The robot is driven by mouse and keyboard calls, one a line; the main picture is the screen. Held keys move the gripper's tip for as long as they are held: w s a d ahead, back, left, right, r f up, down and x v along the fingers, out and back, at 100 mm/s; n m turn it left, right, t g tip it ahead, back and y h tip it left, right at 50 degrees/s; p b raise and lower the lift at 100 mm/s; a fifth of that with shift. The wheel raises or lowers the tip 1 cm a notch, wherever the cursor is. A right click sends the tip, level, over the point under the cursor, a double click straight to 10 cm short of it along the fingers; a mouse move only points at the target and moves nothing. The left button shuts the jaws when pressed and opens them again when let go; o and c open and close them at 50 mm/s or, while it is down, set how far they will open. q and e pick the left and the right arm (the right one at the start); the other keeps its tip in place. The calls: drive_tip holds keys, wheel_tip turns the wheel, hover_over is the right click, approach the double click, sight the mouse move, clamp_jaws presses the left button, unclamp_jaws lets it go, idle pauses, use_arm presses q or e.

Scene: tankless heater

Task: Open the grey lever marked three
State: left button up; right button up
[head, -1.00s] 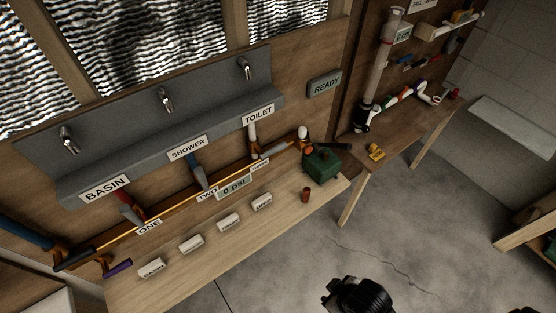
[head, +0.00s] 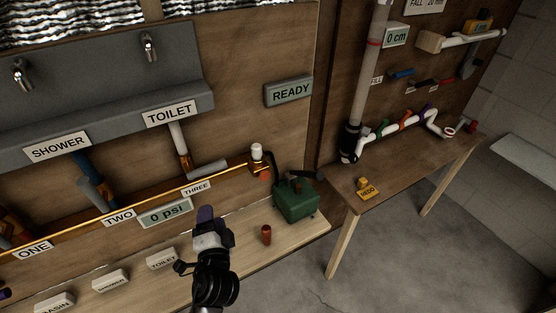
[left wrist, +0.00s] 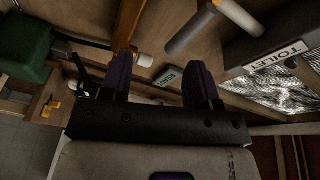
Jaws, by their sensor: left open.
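The grey lever (head: 208,169) sits on the copper pipe above the label THREE (head: 197,188), below the white toilet pipe. It lies nearly in line with the copper pipe, slightly tilted. My left gripper (head: 206,215) has purple fingers and is over the bench, below and in front of the lever, apart from it. In the left wrist view the gripper (left wrist: 160,82) is open with nothing between its fingers. The grey lever (left wrist: 190,32) shows there above the right finger, beside the white pipe (left wrist: 239,17). My right gripper is not in view.
A green pump box (head: 296,201) and a small red cylinder (head: 266,235) stand on the bench right of my gripper. A gauge reads 0 psi (head: 165,213). The sign READY (head: 289,91) hangs on the wall.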

sight(215, 169)
use_arm(q)
drive_tip(key=w+r+m, duration=0.1)
drive_tip(key=w+m, duration=0.1)
drive_tip(key=w, duration=0.2)
drive_tip(key=w+r+m+t+h, duration=0.1)
drive_tip(key=w+r, duration=0.1)
drive_tip(key=w, duration=0.2)
drive_tip(key=w+a+r+m+t, duration=0.1)
drive_tip(key=w+r+m, duration=0.1)
drive_tip(key=w, duration=0.2)
drive_tip(key=shift+a+m+h, duration=0.1)
drive_tip(key=shift+m+h, duration=0.2)
drive_tip(key=shift+h, duration=0.1)
drive_tip(key=shift+w+a+r, duration=0.1)
drive_tip(key=shift+w+a, duration=0.05)
drive_tip(key=shift+w, duration=0.5)
use_arm(e)
drive_tip(key=shift+s+a+f, duration=0.1)
drive_tip(key=shift+a+f, duration=0.1)
drive_tip(key=shift+a, duration=0.25)
drive_tip(key=shift+s+a+f, duration=0.1)
drive_tip(key=shift+a+f, duration=0.1)
drive_tip(key=shift+a, duration=0.2)
use_arm(q)
drive_tip(key=shift+c, duration=0.2)
clamp_jaws()
use_arm(e)
drive_tip(key=shift+d, duration=0.1)
